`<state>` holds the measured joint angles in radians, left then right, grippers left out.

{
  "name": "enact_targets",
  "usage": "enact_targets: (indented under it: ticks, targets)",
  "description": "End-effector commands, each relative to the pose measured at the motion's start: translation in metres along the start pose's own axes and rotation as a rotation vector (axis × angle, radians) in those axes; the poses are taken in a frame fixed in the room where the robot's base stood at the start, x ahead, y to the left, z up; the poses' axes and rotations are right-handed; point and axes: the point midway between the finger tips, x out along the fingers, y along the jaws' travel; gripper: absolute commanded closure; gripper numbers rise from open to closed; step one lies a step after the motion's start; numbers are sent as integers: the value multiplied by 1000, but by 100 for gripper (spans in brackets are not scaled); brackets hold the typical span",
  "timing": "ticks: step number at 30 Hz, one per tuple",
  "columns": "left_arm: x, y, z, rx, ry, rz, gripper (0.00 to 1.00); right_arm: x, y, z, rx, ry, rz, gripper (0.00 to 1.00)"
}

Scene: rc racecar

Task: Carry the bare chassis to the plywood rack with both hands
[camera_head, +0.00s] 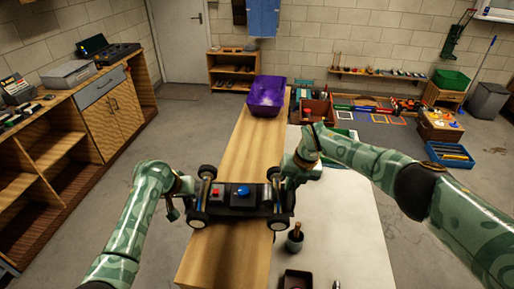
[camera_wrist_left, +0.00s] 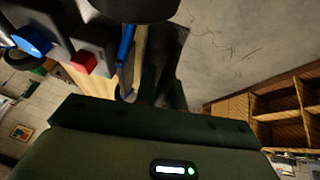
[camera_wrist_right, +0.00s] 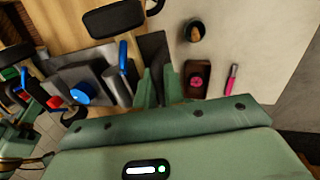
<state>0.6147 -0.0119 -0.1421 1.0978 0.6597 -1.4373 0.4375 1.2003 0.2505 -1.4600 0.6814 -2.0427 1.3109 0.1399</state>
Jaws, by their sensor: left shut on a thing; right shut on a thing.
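The bare chassis (camera_head: 240,208) is a dark, low frame with black wheels, a red block and a blue round part on top. It is level over the wooden bench top; I cannot tell whether its wheels touch it. My left gripper (camera_head: 196,190) is shut on its left end, beside a blue shock (camera_wrist_left: 126,55). My right gripper (camera_head: 283,184) is shut on its right end, by another blue shock (camera_wrist_right: 123,58). The fingertips are partly hidden. A small wooden rack (camera_head: 233,69) with open shelves stands against the back wall; I cannot tell if it is plywood.
A purple bin (camera_head: 267,93) stands at the bench's far end. A pale table top (camera_head: 345,215) adjoins on the right, with a dark bottle-like item (camera_head: 295,238) and small box (camera_head: 296,280). A wooden cabinet (camera_head: 75,125) lines the left wall. Grey floor lies clear between.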

Motion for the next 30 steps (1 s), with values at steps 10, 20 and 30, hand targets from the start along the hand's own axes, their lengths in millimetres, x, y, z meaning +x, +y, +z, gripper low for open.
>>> enact_targets:
  ticks: [10,20,30]
  targets:
    - [-1,-5,0,-2,0,-9,75,0,-6,1,7,-3,-9,76]
    - [-1,-2,0,-1,1,-3,67,0,-2,0,3,-1,-3,68]
    - [-56,-1,-1,0,5,-3,67,0,-1,0,1,-1,-1,68]
